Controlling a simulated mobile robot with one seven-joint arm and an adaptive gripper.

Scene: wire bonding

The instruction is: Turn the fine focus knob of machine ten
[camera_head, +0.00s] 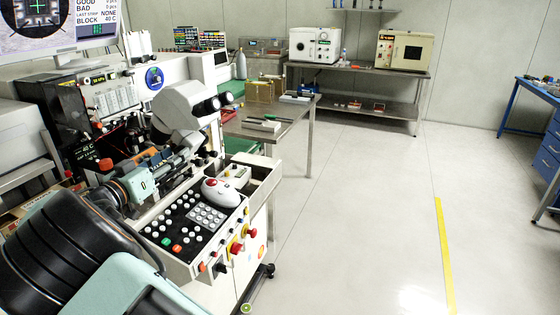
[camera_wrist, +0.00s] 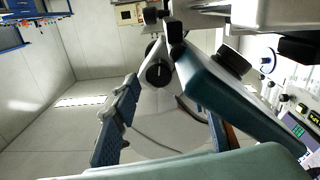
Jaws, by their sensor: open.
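The bonding machine's white microscope head (camera_head: 185,105) with dark eyepieces (camera_head: 212,104) stands at the left in the head view. In the wrist view a round black knob (camera_wrist: 159,74) with a pale mark shows ahead of my gripper (camera_wrist: 163,108). I cannot tell for certain that it is the fine focus knob. The left blue-padded finger stands apart from the other side, so my gripper is open, with nothing seen between the fingers. A teal bar (camera_wrist: 232,98) hides much of the right side. In the head view my arm reaches to the machine below the eyepieces; the fingertips are hard to make out.
A control panel (camera_head: 197,221) with white buttons, a mouse-like device (camera_head: 221,192) and a red emergency button (camera_head: 236,248) lies right of my arm. A steel table (camera_head: 297,118) stands behind. The floor (camera_head: 365,210) at right is clear.

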